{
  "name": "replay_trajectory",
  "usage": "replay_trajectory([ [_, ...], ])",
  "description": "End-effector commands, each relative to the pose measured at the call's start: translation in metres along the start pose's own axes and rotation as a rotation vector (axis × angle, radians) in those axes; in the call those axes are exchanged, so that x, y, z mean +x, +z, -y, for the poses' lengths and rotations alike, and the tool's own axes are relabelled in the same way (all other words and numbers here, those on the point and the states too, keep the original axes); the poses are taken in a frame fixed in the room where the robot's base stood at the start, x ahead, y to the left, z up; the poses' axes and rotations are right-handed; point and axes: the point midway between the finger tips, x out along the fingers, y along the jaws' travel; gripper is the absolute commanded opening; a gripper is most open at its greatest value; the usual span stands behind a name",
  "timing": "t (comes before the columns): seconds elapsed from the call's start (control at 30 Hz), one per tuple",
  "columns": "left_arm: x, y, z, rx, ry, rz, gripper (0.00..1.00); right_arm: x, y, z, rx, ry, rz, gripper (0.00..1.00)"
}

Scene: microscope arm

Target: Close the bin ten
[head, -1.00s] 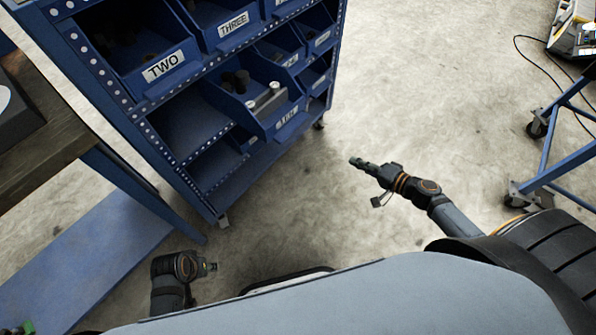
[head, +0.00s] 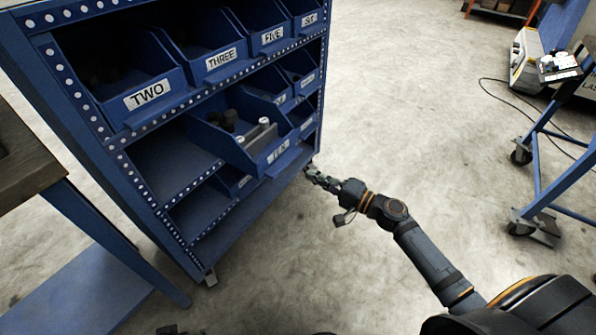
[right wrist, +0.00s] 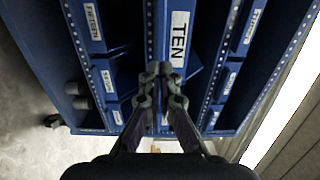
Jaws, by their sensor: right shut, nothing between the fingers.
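Bin ten (head: 277,152) is a blue open-topped bin in the middle row of the rack. It sticks out past its neighbours and holds dark and light cylindrical parts. Its TEN label also shows in the right wrist view (right wrist: 179,38). My right gripper (head: 312,174) is right of and below bin ten's front in the head view, its fingers together and empty. In the right wrist view its fingertips (right wrist: 160,70) overlap the bin's front near the label; I cannot tell whether they touch. Only a dark scrap of my left arm shows at the bottom edge.
The blue rack (head: 120,160) holds more labelled bins, including bin two (head: 150,95) and bin three (head: 222,60). A workbench (head: 28,160) stands at the left. A blue wheeled cart (head: 545,170) stands at the right. The floor between rack and cart is clear.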

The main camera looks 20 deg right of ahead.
Motion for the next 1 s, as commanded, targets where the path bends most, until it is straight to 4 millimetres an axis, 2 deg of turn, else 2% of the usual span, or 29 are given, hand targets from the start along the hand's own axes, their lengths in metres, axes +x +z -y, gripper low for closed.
replay_trajectory([
  [0.1,-0.004,-0.001,0.001,0.001,-0.003,0.010,0.40,0.025,0.000,0.003,0.004,-0.006,-0.003,0.00],
  [0.3,-0.005,-0.001,0.001,0.002,-0.006,0.019,0.40,0.052,0.000,0.001,0.003,-0.001,-0.001,0.00],
  [0.47,-0.005,0.000,0.001,0.002,-0.006,0.022,0.40,0.059,0.000,0.000,0.002,0.002,0.000,0.00],
  [0.87,-0.004,0.000,0.002,0.002,-0.006,0.022,0.40,0.061,0.000,-0.001,0.000,0.002,0.000,0.00],
  [1.0,-0.001,-0.002,0.001,0.003,-0.004,0.006,0.40,0.073,0.000,-0.001,0.000,-0.002,0.000,0.00],
])
